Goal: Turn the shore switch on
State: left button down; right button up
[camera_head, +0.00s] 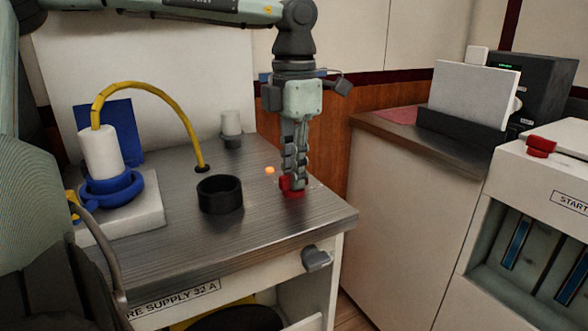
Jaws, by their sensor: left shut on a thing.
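A red switch knob (293,193) sits on the dark counter top (250,232), near its right end. It seems to be the shore switch, but no label shows beside it. My left gripper (291,181) points straight down from above and is shut on the red knob. The fingers hide much of the knob, so I cannot tell which way it is turned. A small orange lamp (269,170) glows just left of the fingers. My right gripper is not in view.
A blue and white plug with a yellow cable (140,88) stands on the left of the counter. A black ring socket (220,195) and a grey-white cup-like piece (231,124) are nearby. A grey handle (316,259) juts from the front. A red button (541,146) is far right.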

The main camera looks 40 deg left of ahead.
pick_arm(q)
jog(key=c, duration=1.5)
grip_release()
jog(key=shift+c, duration=0.2)
jog(key=shift+r, duration=0.15)
notch_tip(320, 180, up, 12)
